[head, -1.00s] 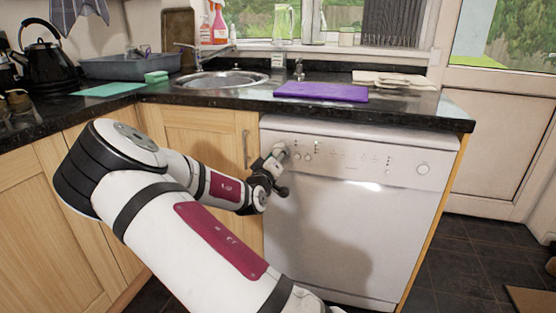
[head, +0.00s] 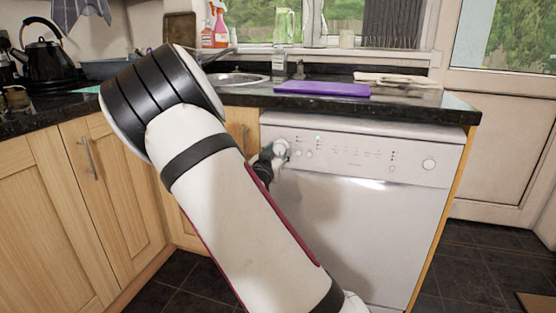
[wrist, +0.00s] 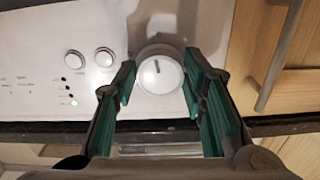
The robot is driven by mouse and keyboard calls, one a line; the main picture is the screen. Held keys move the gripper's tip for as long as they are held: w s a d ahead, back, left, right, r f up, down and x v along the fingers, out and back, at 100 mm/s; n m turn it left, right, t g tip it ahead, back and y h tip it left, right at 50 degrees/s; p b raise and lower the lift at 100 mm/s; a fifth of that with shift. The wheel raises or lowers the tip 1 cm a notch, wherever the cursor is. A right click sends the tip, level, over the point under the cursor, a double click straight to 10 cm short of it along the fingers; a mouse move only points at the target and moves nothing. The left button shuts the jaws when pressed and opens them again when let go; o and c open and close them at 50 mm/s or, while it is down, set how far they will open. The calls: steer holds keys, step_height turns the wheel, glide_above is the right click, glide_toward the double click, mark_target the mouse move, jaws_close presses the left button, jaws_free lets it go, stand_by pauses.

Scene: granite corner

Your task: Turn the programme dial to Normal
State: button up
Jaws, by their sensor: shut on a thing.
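The white dishwasher (head: 345,225) stands under the worktop. Its round programme dial (wrist: 158,78) is at the left end of the control panel in the head view (head: 281,147). In the wrist view, where the panel appears upside down, a short dark mark on the dial points roughly towards the picture's top. My gripper (wrist: 159,76) has its green-padded fingers on either side of the dial, shut on it. In the head view my gripper (head: 273,155) is small and partly hidden by my arm. The programme names are too small to read.
Two round buttons (wrist: 90,58) sit beside the dial, with a column of small lights (wrist: 69,88), one lit. The dark worktop (head: 400,103) overhangs the panel. A cupboard handle (wrist: 278,62) is near the dial. Floor is clear at the right.

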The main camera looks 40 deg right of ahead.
steer(key=shift+f+m+b, duration=0.1)
steer(key=shift+m+b, duration=0.35)
steer(key=shift+m, duration=0.25)
steer(key=o, duration=1.2)
steer(key=shift+c, duration=0.2)
steer(key=v, duration=1.2)
